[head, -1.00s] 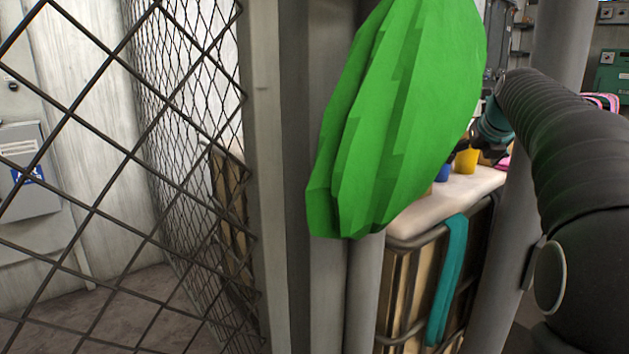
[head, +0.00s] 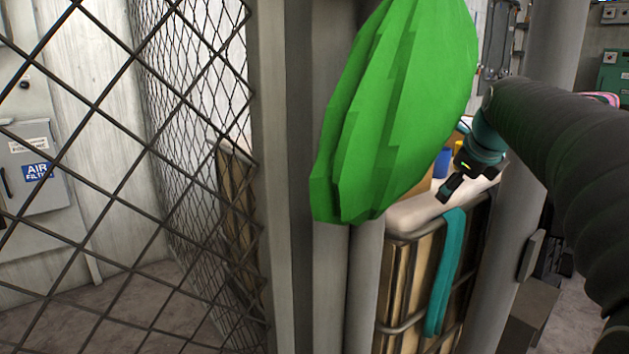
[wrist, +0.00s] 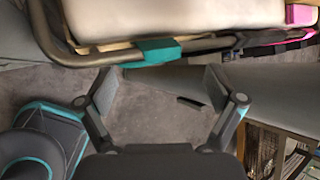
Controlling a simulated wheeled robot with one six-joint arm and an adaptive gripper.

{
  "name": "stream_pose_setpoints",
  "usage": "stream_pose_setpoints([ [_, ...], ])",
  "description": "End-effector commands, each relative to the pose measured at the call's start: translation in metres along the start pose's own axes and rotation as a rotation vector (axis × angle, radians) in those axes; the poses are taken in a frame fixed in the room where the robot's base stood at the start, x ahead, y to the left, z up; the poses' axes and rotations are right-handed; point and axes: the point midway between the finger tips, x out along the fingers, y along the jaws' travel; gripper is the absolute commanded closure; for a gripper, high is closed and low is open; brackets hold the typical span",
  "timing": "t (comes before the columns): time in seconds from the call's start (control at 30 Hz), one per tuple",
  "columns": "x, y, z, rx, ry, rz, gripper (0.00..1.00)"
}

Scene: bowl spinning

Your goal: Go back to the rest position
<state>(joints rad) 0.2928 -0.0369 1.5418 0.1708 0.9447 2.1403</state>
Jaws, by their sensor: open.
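My gripper (head: 466,184) is at the right of the head view, in front of the near edge of the white-topped table (head: 405,217). In the wrist view my gripper (wrist: 158,92) has its two fingers spread wide with nothing between them. Grey floor shows beyond the fingers. The table's white top (wrist: 150,17) and metal rail lie across the top of the wrist view. My arm reaches in from the right of the head view.
A big green faceted object (head: 400,120) hides part of the table. A wire mesh fence (head: 120,200) fills the left. A grey post (head: 515,200) stands behind my arm. A teal cloth (head: 445,275) hangs off the table. A blue item (head: 442,162) stands on the table.

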Motion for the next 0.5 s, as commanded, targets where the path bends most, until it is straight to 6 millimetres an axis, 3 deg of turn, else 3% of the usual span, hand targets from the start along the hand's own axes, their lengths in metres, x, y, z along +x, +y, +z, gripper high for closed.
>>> stream_pose_setpoints([
  [0.27, -0.027, 0.094, -0.033, -0.647, 0.012, 0.065, 0.07],
  [0.5, -0.041, 0.171, -0.076, -1.217, -0.007, 0.126, 0.07],
])
